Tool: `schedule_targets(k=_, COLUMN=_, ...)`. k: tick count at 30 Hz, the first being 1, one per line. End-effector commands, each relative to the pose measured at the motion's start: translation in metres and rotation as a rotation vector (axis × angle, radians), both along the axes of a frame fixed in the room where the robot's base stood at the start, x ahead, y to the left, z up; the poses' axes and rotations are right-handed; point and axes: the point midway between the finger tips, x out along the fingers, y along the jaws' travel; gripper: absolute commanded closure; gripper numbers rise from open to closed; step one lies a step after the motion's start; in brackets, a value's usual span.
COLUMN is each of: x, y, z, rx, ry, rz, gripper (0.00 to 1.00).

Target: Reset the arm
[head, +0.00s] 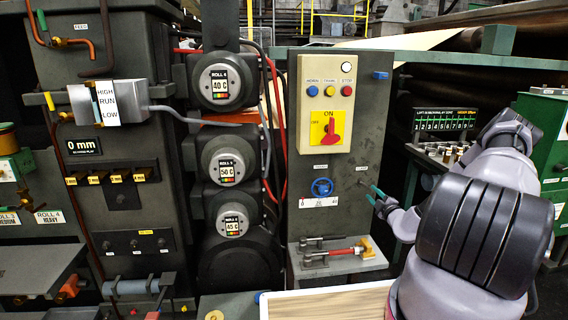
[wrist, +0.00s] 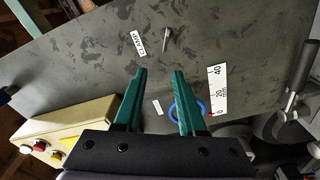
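My gripper (head: 375,196) is in front of the dark control panel (head: 345,130), at the right of its blue handwheel. In the wrist view its two green fingers (wrist: 157,84) stand apart with nothing between them. A small metal pin or lever (wrist: 167,38) stands out of the panel beyond the fingertips, beside a label reading CLAMP (wrist: 138,41). The pin also shows near the fingertips in the head view (head: 374,187). I cannot tell from the head view whether the fingers touch it. My arm reaches in from the right.
The blue handwheel (head: 322,187) has a 0-20-40 scale (head: 320,202) below it. A cream switch box (head: 326,104) with a red ON switch is above. A shelf (head: 338,264) holds a red-handled tool (head: 340,252). Roll units (head: 225,165) stand left; a green cabinet (head: 548,150) stands right.

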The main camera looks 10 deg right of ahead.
Motion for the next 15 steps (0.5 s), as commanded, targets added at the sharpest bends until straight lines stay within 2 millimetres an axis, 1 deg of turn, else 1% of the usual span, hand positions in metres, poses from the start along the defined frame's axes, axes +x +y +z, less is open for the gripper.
schedule_targets(k=1, x=0.005, y=0.011, z=0.019, rx=-0.059, ry=-0.024, rz=0.052, gripper=0.6)
schedule_targets(k=2, x=0.007, y=0.018, z=0.032, rx=-0.101, ry=-0.04, rz=0.09, gripper=0.6)
schedule_targets(k=4, x=0.01, y=0.041, z=0.064, rx=-0.228, ry=-0.086, rz=0.197, gripper=0.6)
schedule_targets(k=5, x=0.011, y=0.053, z=0.079, rx=-0.289, ry=-0.111, rz=0.248, gripper=0.6)
schedule_targets(k=6, x=0.01, y=0.069, z=0.099, rx=-0.375, ry=-0.146, rz=0.318, gripper=0.6)
schedule_targets(k=7, x=0.008, y=0.081, z=0.113, rx=-0.437, ry=-0.172, rz=0.37, gripper=0.6)
schedule_targets(k=9, x=0.001, y=0.109, z=0.144, rx=-0.586, ry=-0.237, rz=0.486, gripper=0.6)
schedule_targets(k=11, x=-0.009, y=0.132, z=0.168, rx=-0.712, ry=-0.296, rz=0.582, gripper=0.6)
schedule_targets(k=12, x=-0.016, y=0.146, z=0.183, rx=-0.797, ry=-0.337, rz=0.643, gripper=0.6)
schedule_targets(k=14, x=-0.029, y=0.167, z=0.203, rx=-0.923, ry=-0.401, rz=0.733, gripper=0.6)
schedule_targets(k=15, x=-0.038, y=0.18, z=0.217, rx=-1.006, ry=-0.446, rz=0.79, gripper=0.6)
